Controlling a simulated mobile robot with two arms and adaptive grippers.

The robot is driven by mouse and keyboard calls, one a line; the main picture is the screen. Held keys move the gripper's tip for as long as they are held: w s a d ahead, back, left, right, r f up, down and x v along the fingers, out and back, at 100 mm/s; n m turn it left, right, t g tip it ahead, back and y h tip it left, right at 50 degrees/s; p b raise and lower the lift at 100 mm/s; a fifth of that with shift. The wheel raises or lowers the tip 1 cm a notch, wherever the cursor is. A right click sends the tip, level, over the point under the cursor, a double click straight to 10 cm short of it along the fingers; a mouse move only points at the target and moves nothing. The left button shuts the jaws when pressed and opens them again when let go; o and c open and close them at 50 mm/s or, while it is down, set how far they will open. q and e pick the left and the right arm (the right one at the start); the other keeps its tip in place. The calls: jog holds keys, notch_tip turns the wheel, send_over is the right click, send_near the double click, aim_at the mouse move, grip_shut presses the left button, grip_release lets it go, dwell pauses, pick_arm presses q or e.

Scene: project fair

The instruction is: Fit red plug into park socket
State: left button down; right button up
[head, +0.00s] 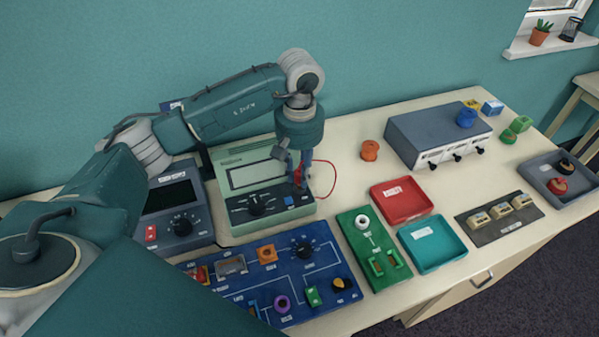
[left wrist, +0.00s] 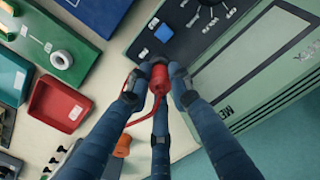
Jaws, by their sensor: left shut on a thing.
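My left gripper (head: 299,188) points down over the front right part of the green meter (head: 240,222). In the left wrist view its three fingers (left wrist: 157,85) are shut on the red plug (left wrist: 158,76). A red lead (left wrist: 137,113) runs from the plug; its loop (head: 332,177) shows right of the gripper in the head view. The fingers mostly hide the plug in the head view. The plug is close to the meter's dark panel, near a blue button (left wrist: 164,33). My right gripper is out of view.
A blue circuit board (head: 285,280) and a green board (head: 380,270) lie in front. Red (head: 425,207) and teal (head: 455,251) trays are to the right. A grey-blue box (head: 412,128) stands behind them. An orange spool (head: 370,150) stands right of the meter, with bare tabletop around it.

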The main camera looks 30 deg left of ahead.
pick_arm(q)
jog(key=shift+b, duration=0.3)
dwell(0.4)
jog(key=shift+b, duration=0.3)
dwell(0.7)
jog(key=shift+f+b, duration=0.85)
jog(key=shift+f, duration=0.05)
dwell(1.0)
jog(key=c, duration=1)
grip_release()
jog(key=shift+r, duration=0.1)
jog(key=shift+r+p, duration=1.95)
jog(key=shift+r, duration=2)
jog(key=shift+f, duration=0.1)
